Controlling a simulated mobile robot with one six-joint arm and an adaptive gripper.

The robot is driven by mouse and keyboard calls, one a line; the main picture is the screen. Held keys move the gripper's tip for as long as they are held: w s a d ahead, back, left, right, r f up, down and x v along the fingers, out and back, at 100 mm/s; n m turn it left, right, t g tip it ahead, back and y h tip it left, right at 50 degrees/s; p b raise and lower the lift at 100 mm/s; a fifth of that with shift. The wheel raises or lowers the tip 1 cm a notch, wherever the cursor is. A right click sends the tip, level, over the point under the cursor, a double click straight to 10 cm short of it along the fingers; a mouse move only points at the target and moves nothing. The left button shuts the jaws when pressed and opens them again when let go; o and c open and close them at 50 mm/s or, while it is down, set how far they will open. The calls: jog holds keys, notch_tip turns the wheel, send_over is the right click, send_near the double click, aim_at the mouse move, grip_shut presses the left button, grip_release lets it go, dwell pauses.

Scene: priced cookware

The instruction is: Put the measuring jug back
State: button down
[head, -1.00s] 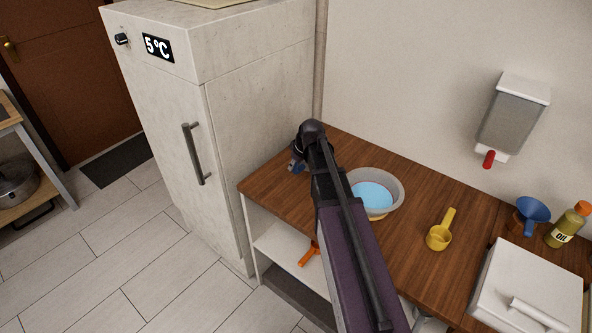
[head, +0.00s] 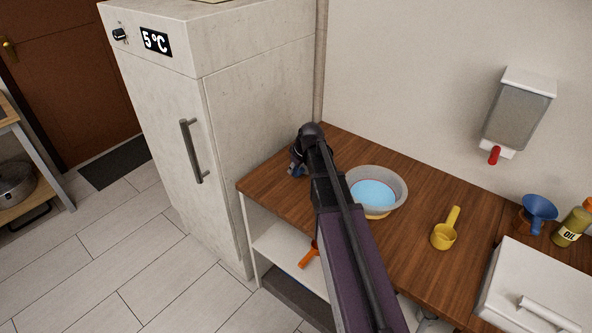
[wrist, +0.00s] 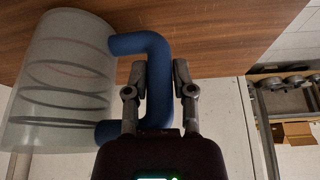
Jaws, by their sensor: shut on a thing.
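The measuring jug (wrist: 60,85) is a pale translucent cylinder with dark rings and a blue handle (wrist: 159,95). It fills the left of the wrist view. My gripper (wrist: 160,73) is shut on the handle, one finger on each side of its upright part. In the head view my gripper (head: 298,163) is at the far left corner of the wooden counter (head: 400,240), beside the fridge. A little blue of the handle shows there; my arm hides the jug's body. I cannot tell whether the jug touches the counter.
A grey bowl with blue contents (head: 376,191) stands right of my arm. A yellow scoop (head: 445,232), blue funnel (head: 538,208), oil bottle (head: 571,228) and white box (head: 535,290) are further right. The fridge (head: 240,130) borders the counter's left. An orange object (head: 309,254) lies below.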

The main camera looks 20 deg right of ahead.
jog(key=shift+f, duration=0.15)
jog(key=shift+c, duration=2.3)
grip_release()
jog(key=p+v, duration=1.1)
jog(key=v, duration=0.1)
jog(key=s+a+m+g+h, duration=0.1)
jog(key=s+a+m+g, duration=0.1)
jog(key=s+a, duration=0.3)
jog(key=s+a+f+m+g+h, duration=0.1)
jog(key=s+a, duration=0.4)
jog(key=s, duration=0.8)
jog(key=shift+s+a+m+g, duration=0.3)
jog(key=shift+m+g, duration=0.3)
jog(key=shift+m, duration=0.6)
